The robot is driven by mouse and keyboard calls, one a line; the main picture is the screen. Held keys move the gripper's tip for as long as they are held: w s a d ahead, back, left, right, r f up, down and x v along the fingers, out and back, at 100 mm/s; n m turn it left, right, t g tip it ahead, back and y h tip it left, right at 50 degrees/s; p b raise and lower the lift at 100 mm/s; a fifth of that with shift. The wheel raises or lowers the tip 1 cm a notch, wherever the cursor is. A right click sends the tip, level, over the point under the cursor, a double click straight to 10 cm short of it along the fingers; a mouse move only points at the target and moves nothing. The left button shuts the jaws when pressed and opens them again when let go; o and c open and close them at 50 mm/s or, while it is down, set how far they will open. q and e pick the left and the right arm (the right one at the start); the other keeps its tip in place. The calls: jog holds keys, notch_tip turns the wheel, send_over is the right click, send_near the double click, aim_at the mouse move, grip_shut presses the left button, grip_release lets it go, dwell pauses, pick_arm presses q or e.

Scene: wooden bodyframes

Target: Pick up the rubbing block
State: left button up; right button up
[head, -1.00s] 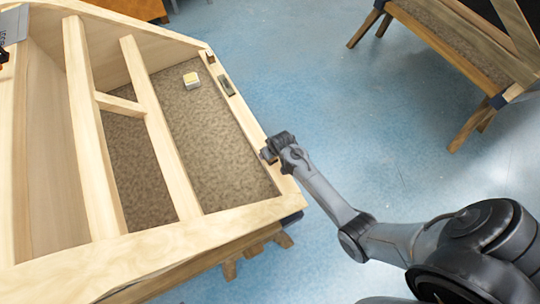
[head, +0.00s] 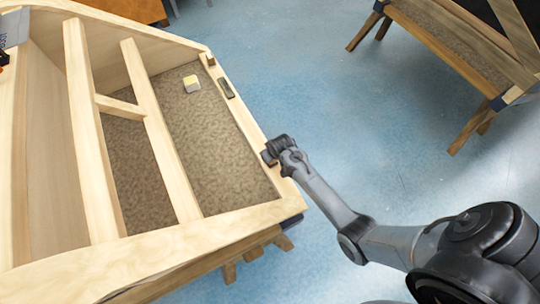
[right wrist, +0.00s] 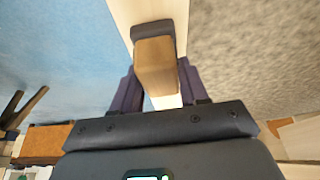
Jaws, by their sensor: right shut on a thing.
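The rubbing block looks like a wooden block with a dark pad along one end; in the right wrist view the block (right wrist: 157,68) sits between the two dark fingers of my right gripper (right wrist: 158,88). The gripper is shut on it. In the head view my right gripper (head: 269,158) is at the right rail of the wooden bodyframe (head: 245,118), with a small brown part of the block showing beside it. The block is over the pale rail; I cannot tell whether it still touches it. My left gripper is not in view.
A yellow and white block (head: 191,83) lies on the speckled panel (head: 215,145). A small brown block (head: 210,60) and a dark flat piece (head: 226,88) are on the right rail. Another wooden frame (head: 455,45) stands top right. Blue floor (head: 330,90) between is clear.

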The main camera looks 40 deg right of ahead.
jog(key=shift+r, duration=0.5)
notch_tip(320, 180, up, 4)
jog(key=shift+d+f+p, duration=0.15)
jog(key=shift+f+p, duration=0.05)
jog(key=shift+p, duration=0.35)
jog(key=s+d+r+p, duration=0.1)
jog(key=s+d+r, duration=0.3)
jog(key=d, duration=0.6)
notch_tip(320, 180, up, 2)
jog(key=shift+s+d+r, duration=0.15)
jog(key=shift+d+r, duration=0.05)
jog(key=shift+d, duration=0.05)
jog(key=o, duration=0.4)
jog(key=shift+c, duration=1.1)
